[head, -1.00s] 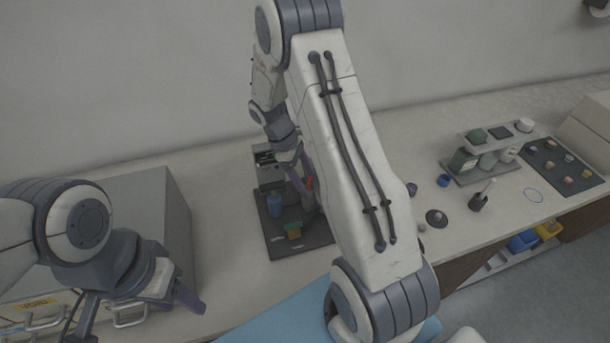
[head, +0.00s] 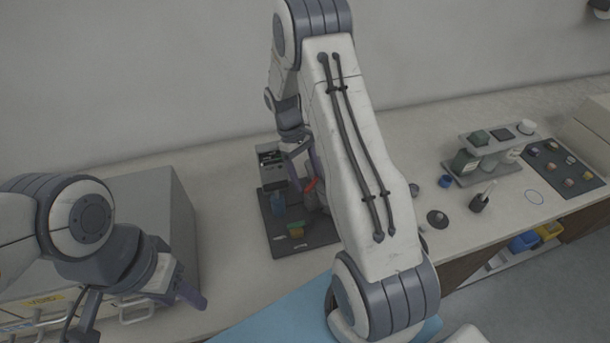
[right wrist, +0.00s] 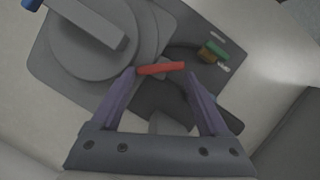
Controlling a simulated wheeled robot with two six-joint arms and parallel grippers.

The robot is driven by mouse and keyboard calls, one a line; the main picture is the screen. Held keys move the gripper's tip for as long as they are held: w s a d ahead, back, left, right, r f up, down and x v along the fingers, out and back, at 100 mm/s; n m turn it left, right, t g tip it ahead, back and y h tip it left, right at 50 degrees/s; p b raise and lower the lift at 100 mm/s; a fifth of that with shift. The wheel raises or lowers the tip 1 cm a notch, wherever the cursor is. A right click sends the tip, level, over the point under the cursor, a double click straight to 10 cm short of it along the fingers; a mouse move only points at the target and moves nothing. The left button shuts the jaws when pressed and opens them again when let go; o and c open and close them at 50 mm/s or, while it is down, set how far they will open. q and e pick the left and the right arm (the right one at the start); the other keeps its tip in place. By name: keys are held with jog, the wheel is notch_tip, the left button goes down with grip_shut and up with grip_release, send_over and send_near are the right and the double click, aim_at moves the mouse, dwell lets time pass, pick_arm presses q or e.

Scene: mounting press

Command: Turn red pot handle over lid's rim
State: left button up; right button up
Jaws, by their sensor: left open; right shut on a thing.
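The red handle (head: 311,184) is a short bar at the press on the dark base plate (head: 285,245). My right gripper (head: 308,178) is shut on it. In the right wrist view the red handle (right wrist: 161,68) lies crosswise between the two fingertips of that gripper (right wrist: 160,74). A large round grey part (right wrist: 90,62) with a thick bar across it is beside it at upper left; I cannot tell whether this is the lid. My right arm hides much of the pot in the head view. My left gripper (head: 140,320) is open and empty at lower left, well away from the handle.
A dark instrument box (head: 272,168) stands behind. A large grey cabinet (head: 180,215) is at left. A rack (head: 485,165) and a black sample mat (head: 565,170) are at right.

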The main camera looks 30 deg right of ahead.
jog(key=shift+s+d+f+g, duration=0.2)
jog(key=shift+s+g, duration=0.1)
jog(key=shift+s, duration=0.35)
jog(key=o, duration=1.2)
jog(key=shift+o, duration=0.2)
jog(key=a+p+v, duration=0.1)
jog(key=p+v, duration=0.8)
jog(key=v, duration=0.4)
jog(key=shift+w+f, duration=0.15)
jog(key=shift+a, duration=0.1)
jog(key=shift+p, duration=0.3)
